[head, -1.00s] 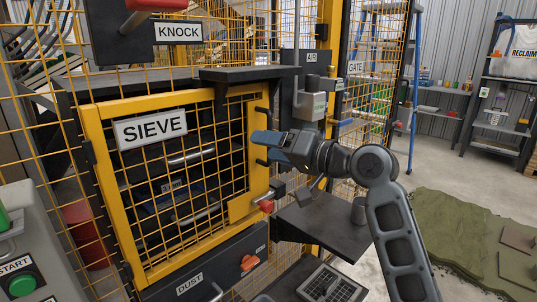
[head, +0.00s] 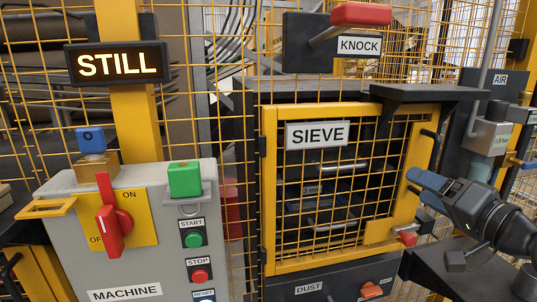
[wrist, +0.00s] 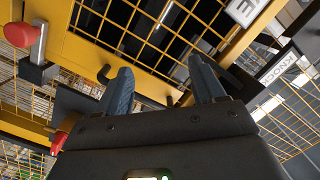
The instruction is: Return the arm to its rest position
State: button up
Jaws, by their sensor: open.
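My gripper (head: 416,183) is at the right edge of the picture in the head view, in front of the right side of the yellow SIEVE door (head: 270,200). Its blue fingers are near the door's dark handle (head: 430,136); I cannot tell if they touch it. In the wrist view my gripper (wrist: 163,80) has its two fingers spread apart, with nothing held between them. The door looks closed. My dark forearm runs off the right edge.
A red-tipped latch (head: 406,238) sits below my gripper. A dark shelf (head: 430,93) juts out above. The KNOCK lever (head: 360,15), machine control box (head: 75,250), STILL sign (head: 117,62) and AIR unit (head: 490,137) stand around. Yellow mesh fills the back.

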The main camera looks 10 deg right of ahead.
jog(key=s+a+f+m+g+h, duration=0.1)
jog(key=s+a+f+h, duration=0.1)
jog(key=s+a+f, duration=0.55)
jog(key=s+a+f+m+h, duration=0.1)
jog(key=s+a+f+h, duration=0.3)
jog(key=s+f, duration=0.6)
jog(key=s+a+n+g+y, duration=0.1)
jog(key=s+n, duration=0.8)
jog(key=s, duration=1.5)
jog(key=shift+s+a+r+y, duration=0.25)
jog(key=shift+a+r+y, duration=0.2)
jog(key=shift+a+y, duration=0.4)
